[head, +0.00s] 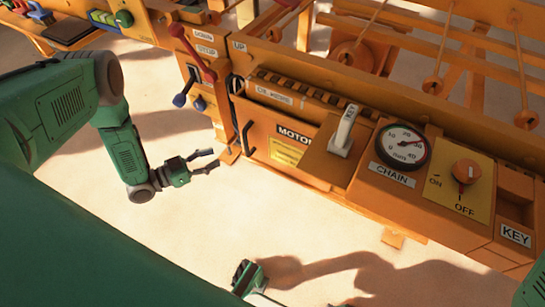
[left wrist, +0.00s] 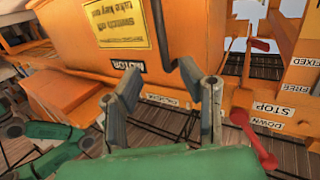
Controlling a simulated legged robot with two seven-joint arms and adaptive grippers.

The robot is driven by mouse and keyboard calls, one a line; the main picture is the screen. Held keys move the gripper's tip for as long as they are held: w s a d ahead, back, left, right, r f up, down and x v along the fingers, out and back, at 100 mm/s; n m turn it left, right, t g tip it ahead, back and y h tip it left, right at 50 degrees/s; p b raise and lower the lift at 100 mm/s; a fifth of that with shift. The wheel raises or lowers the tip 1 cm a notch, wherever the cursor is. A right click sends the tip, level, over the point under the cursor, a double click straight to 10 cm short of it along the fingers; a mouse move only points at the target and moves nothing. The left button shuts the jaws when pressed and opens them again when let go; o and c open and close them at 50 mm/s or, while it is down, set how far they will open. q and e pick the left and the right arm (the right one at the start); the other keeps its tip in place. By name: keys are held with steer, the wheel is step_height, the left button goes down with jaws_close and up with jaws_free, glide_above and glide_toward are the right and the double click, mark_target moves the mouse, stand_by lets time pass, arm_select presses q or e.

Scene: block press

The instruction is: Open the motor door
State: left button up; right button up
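The orange motor door (head: 312,158) is on the machine's front, under the MOTOR label (head: 294,134), and appears shut. A yellow sticker (head: 288,152) is on it; the sticker also shows upside down in the left wrist view (left wrist: 118,24). A dark bar handle (head: 247,138) is at the door's left edge; it also shows in the left wrist view (left wrist: 160,35). My left gripper (head: 214,159) is open and empty, left of the handle and apart from it. In the left wrist view its fingers (left wrist: 160,76) are spread below the handle. My right gripper (head: 246,278) is partly in view at the bottom.
The pale floor before the machine is clear.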

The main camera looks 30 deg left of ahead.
arm_select(q)
steer(key=a+h, duration=0.1)
steer(key=a, duration=0.1)
steer(key=m+b, duration=0.1)
steer(key=b, duration=0.3)
glide_above(248, 156)
steer(key=a, duration=0.1)
steer(key=shift+w+f, duration=0.3)
steer(key=shift+f, duration=0.1)
steer(key=shift+d+r, duration=0.1)
steer(key=shift+d, duration=0.3)
jaws_close()
